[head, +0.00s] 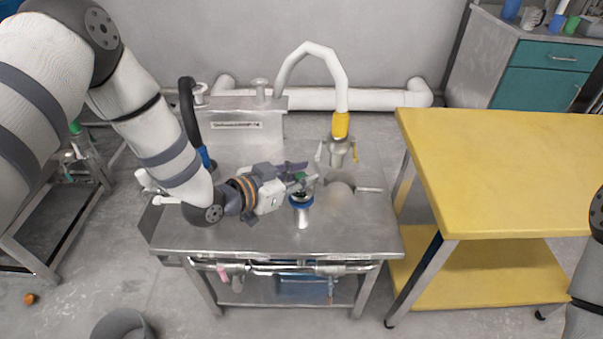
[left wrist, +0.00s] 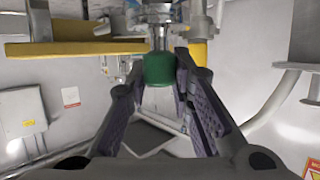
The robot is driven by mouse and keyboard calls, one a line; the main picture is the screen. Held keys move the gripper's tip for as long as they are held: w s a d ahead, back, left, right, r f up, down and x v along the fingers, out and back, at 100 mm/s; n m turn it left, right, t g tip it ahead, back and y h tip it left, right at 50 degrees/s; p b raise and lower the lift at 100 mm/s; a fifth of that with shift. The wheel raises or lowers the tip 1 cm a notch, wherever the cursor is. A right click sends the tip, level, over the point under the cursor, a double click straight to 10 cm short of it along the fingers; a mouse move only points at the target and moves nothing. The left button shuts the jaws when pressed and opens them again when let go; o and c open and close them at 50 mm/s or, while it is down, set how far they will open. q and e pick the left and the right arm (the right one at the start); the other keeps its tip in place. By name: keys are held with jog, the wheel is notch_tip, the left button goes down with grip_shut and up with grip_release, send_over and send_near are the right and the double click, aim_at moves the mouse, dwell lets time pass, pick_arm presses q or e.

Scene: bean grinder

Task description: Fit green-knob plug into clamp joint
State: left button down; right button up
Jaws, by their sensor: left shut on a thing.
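The green knob (left wrist: 159,69) of the plug sits between the two fingers of my left gripper (left wrist: 178,90), which is shut on it. A metal stem shows beyond the knob in the left wrist view. In the head view my left gripper (head: 302,177) is above the worktable, and only a little green shows between its fingers. Directly below it stands a metal cylinder with a blue ring (head: 300,203). I cannot tell whether the plug touches this cylinder. I cannot tell for certain which part is the clamp joint. My right gripper is out of view.
A white pipe (head: 340,85) with a yellow sleeve comes down to metal fittings (head: 338,152) behind my left gripper. The steel worktable (head: 215,238) has bare room at its front. A yellow table (head: 510,165) stands at the right, a grey bin (head: 122,326) on the floor.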

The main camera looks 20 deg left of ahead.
pick_arm(q)
jog(key=shift+f, duration=0.6)
jog(key=c, duration=1.3)
grip_release()
jog(key=shift+c, duration=0.2)
jog(key=v, duration=1.2)
jog(key=s+f+n+g+y, duration=0.3)
jog(key=s+f+g, duration=0.2)
jog(key=s+f, duration=0.6)
jog(key=s+f+n+g+y, duration=0.1)
jog(key=s+f+g, duration=0.1)
jog(key=s, duration=0.5)
jog(key=s+a+f+n+g+y, duration=0.1)
jog(key=s+f+g, duration=0.2)
jog(key=s, duration=0.5)
jog(key=s+a+f+n+g+y, duration=0.1)
jog(key=s+g, duration=0.3)
jog(key=s, duration=0.4)
jog(key=shift+s+f+n+g+y, duration=0.25)
jog(key=shift+f+n+g+y, duration=0.2)
jog(key=shift+f, duration=0.45)
